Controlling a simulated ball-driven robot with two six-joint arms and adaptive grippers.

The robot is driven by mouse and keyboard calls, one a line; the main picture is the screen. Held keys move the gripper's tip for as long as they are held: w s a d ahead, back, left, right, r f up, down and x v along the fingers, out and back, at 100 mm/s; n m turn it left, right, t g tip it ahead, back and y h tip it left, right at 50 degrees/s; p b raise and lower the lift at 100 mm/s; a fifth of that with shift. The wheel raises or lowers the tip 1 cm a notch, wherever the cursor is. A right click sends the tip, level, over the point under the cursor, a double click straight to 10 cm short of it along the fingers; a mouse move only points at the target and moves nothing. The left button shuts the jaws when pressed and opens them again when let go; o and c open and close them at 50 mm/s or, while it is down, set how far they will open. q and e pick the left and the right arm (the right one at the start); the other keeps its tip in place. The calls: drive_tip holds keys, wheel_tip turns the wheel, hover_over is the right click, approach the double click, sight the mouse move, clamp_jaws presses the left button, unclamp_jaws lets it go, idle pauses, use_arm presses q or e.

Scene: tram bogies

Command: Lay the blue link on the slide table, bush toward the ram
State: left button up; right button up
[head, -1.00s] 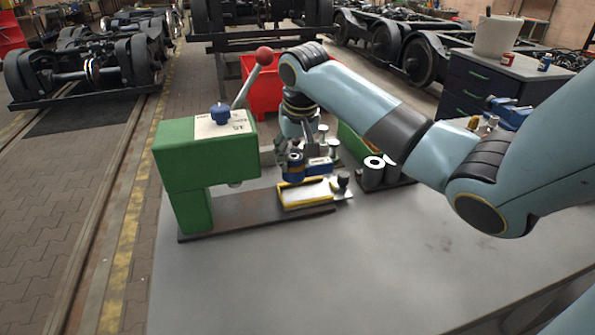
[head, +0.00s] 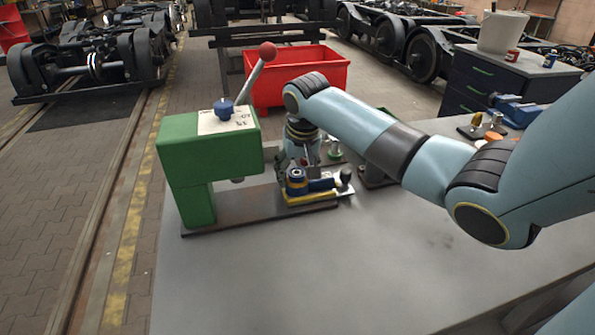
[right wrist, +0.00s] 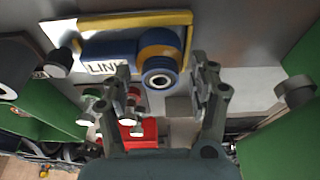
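The blue link (head: 322,184) lies low on the slide table (head: 300,200), within its yellow edging. Its label LINK shows in the right wrist view (right wrist: 104,68). Its round bush end (head: 296,179) is at the left, toward the green press (head: 205,150); the ram (head: 238,179) shows only a little under the press head. My right gripper (head: 308,160) is just behind the link. In the right wrist view my right gripper (right wrist: 160,82) is open, its fingers apart on either side of the bush end (right wrist: 160,75), with gaps showing. My left gripper is out of view.
The press lever with its red knob (head: 267,51) rises behind the link. A red bin (head: 310,80) stands beyond the bench. A blue vise (head: 515,110) and small parts are at the right. The front of the grey bench (head: 350,270) is clear.

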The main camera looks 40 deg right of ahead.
drive_tip(key=v, duration=1.2)
idle(0.4)
